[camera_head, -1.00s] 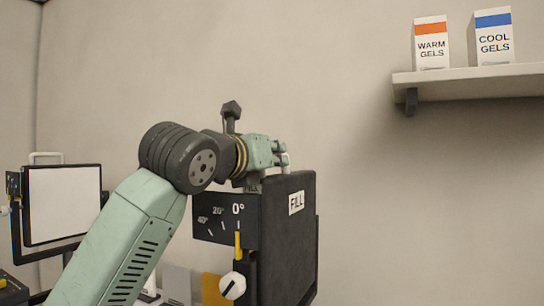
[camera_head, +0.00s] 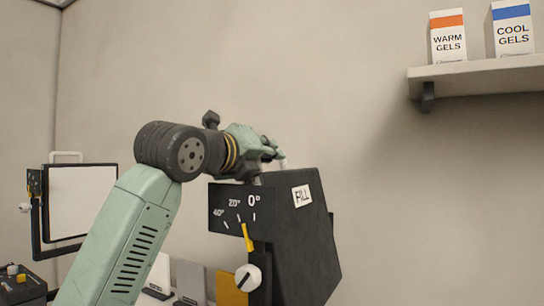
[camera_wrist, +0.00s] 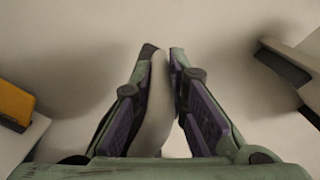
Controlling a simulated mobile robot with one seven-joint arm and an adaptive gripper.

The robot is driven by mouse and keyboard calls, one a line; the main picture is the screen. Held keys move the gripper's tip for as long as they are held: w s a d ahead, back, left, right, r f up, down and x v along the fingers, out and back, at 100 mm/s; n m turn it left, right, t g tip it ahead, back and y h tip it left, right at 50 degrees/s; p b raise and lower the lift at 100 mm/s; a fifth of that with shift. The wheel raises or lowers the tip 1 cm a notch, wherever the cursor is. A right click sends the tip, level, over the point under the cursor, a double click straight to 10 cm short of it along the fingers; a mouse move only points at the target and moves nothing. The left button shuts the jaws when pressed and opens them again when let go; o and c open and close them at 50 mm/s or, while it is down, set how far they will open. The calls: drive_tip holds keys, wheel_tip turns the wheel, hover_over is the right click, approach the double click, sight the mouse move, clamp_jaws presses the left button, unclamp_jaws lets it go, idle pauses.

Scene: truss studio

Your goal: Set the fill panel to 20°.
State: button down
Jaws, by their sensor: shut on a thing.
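The fill panel (camera_head: 290,240) is a dark box with a FILL label, and it leans in the head view. Its scale plate (camera_head: 232,208) reads 40°, 20°, 0°. The yellow pointer (camera_head: 248,238) leans left, its tip between the 0° and 20° marks and nearer 20°. A white knob (camera_head: 248,278) sits below the pointer. My gripper (camera_head: 274,152) is above the panel's top edge, shut on a pale handle (camera_head: 283,163). In the wrist view the fingers (camera_wrist: 163,55) close around the pale handle (camera_wrist: 158,105); its lower end is hidden.
A second panel (camera_head: 80,203) with a white face stands at the left. A shelf (camera_head: 480,80) at upper right holds the warm gels box (camera_head: 447,38) and the cool gels box (camera_head: 511,30). Grey and yellow upright plates (camera_head: 190,281) stand low behind the arm.

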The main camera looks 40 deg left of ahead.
drive_tip(key=shift+d+r, duration=0.1)
drive_tip(key=shift+r, duration=0.15)
drive_tip(key=c, duration=1.8)
unclamp_jaws()
drive_tip(key=shift+o, duration=1.2)
drive_tip(key=shift+s, duration=0.25)
drive_tip(key=v, duration=1.1)
drive_tip(key=shift+s+f, duration=0.25)
